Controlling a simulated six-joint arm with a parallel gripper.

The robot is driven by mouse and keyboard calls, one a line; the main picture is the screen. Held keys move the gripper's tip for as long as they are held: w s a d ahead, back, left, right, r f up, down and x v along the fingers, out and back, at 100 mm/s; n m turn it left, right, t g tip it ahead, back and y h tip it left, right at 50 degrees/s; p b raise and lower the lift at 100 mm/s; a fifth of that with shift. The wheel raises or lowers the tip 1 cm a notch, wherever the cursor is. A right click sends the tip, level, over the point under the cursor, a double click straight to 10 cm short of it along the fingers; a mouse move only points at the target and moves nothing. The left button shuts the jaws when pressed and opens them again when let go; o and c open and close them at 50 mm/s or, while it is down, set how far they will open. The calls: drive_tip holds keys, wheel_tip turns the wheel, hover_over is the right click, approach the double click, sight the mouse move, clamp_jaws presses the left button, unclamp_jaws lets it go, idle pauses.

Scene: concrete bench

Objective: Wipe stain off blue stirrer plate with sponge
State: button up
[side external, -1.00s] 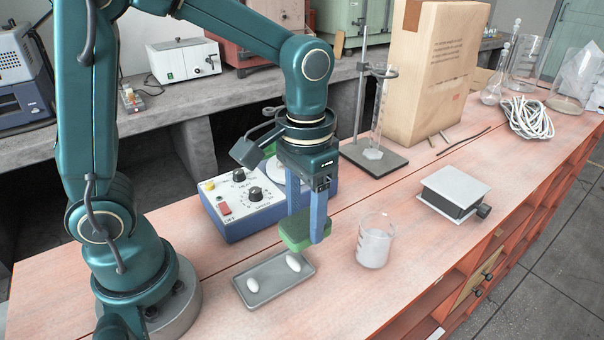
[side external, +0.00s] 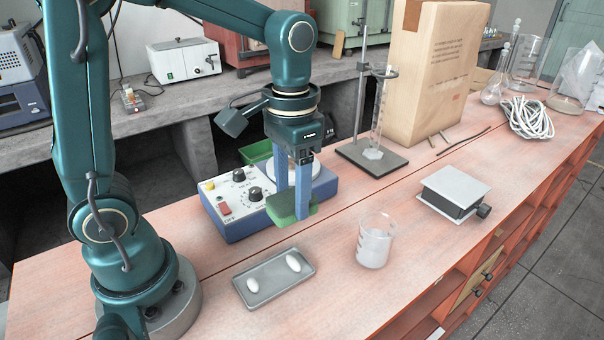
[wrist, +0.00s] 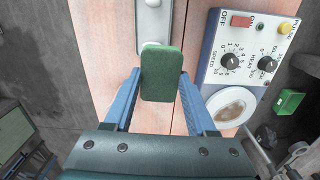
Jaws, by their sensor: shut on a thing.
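My gripper (side external: 291,204) is shut on a green sponge (side external: 283,208), held off the bench in front of the stirrer. The sponge also shows between the blue fingers in the wrist view (wrist: 161,73). The blue stirrer (side external: 235,228) has a pale front panel with knobs, a red switch and a yellow button. In the side view its round white plate is partly hidden behind my fingers. In the wrist view the plate (wrist: 230,105) lies right of my gripper, with a tan patch on it; I cannot tell its exact outline.
A grey tray (side external: 262,295) with two white stir bars lies in front of the stirrer. A glass beaker (side external: 374,243) stands to its right, and a small lab jack (side external: 455,192) farther right. A retort stand (side external: 372,158) with a glass cylinder stands behind. A green container (side external: 257,151) is behind the stirrer.

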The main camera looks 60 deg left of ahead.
drive_tip(key=w+a+r, duration=0.2)
drive_tip(key=w+a, duration=0.1)
drive_tip(key=a, duration=0.5)
drive_tip(key=w+a+r, duration=0.2)
drive_tip(key=w+a, duration=0.2)
drive_tip(key=a, duration=0.4)
drive_tip(key=shift+s+d+f, duration=0.1)
drive_tip(key=shift+d+f, duration=0.05)
drive_tip(key=shift+f, duration=3.25)
drive_tip(key=shift+w+f, duration=0.4)
drive_tip(key=shift+f, duration=0.2)
drive_tip(key=shift+c, duration=0.6)
drive_tip(key=shift+w+f, duration=0.2)
drive_tip(key=shift+w, duration=1.7)
drive_tip(key=shift+w+r, duration=0.15)
drive_tip(key=shift+w, duration=1.35)
drive_tip(key=shift+s, duration=3.85)
drive_tip(key=shift+a, duration=0.35)
drive_tip(key=shift+w, duration=3.85)
drive_tip(key=shift+s, duration=3.85)
drive_tip(key=shift+r, duration=4)
